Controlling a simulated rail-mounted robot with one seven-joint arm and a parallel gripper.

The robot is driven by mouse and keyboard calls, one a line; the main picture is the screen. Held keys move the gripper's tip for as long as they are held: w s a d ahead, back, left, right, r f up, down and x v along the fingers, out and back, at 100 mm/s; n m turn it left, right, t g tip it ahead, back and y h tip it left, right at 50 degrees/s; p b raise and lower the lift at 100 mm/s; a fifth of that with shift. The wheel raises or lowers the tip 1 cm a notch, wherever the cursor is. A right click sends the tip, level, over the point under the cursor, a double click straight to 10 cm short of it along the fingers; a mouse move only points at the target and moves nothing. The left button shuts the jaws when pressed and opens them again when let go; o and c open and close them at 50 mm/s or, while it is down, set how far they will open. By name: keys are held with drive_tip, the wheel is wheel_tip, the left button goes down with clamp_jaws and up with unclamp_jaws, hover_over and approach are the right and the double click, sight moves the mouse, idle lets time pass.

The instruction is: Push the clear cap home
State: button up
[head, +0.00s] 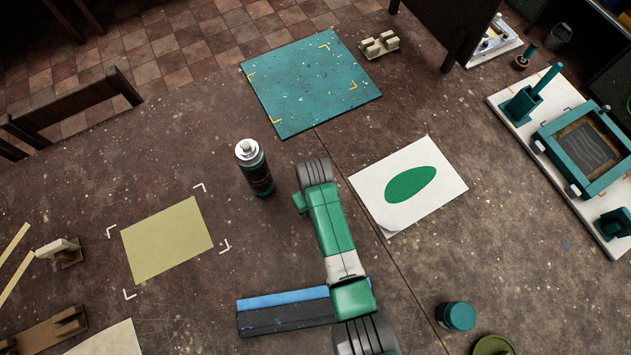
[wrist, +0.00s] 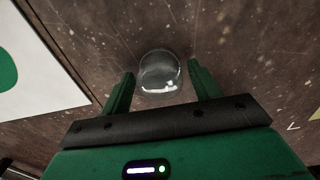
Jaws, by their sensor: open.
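The clear cap (wrist: 161,74) is a transparent, rounded dome in the wrist view, with bright glints on its near side. My gripper (wrist: 160,70) is open, with one green finger on each side of the cap. I cannot tell whether either finger touches it, or what the cap rests on. In the head view my arm hides the cap and most of the gripper. A dark can (head: 256,172) with a silver top stands upright just left of my arm; no clear cap shows on it.
A white sheet with a green oval (head: 410,185) lies right of my arm. A teal mat (head: 310,85) lies behind, a yellow-green sheet (head: 167,240) at left. A blue-and-black strip (head: 285,312) lies under my arm. The table between can and yellow-green sheet is clear.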

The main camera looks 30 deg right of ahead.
drive_tip(key=shift+f, duration=0.25)
drive_tip(key=c, duration=0.8)
wheel_tip(320, 180, up, 6)
drive_tip(key=p, duration=0.5)
drive_tip(key=shift+f, duration=0.45)
